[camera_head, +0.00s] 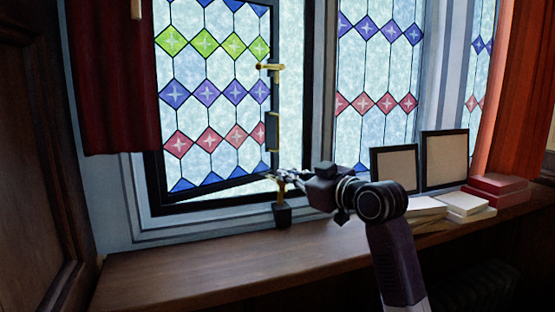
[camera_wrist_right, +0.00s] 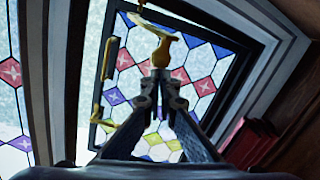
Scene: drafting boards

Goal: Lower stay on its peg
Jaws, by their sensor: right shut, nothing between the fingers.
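The stained-glass casement (camera_head: 212,100) stands ajar, its lower edge slanting away from the dark frame. A brass handle (camera_head: 270,67) is on its right edge. A small brass fitting (camera_head: 281,189) rises above a black block (camera_head: 282,215) on the sill. I cannot tell whether it is the stay or its peg. My right gripper (camera_head: 275,177) is shut and empty beside the top of this fitting. In the right wrist view, a brass piece (camera_wrist_right: 160,45) shows just beyond the closed fingertips (camera_wrist_right: 161,76). I cannot tell whether they touch it. My left gripper is not in view.
The wooden sill (camera_head: 190,275) is clear at left. Two dark-framed panels (camera_head: 445,160), white boxes or books (camera_head: 463,204) and red ones (camera_head: 497,187) stand at right. A dark red curtain (camera_head: 112,80) hangs left, an orange-red one (camera_head: 520,90) right.

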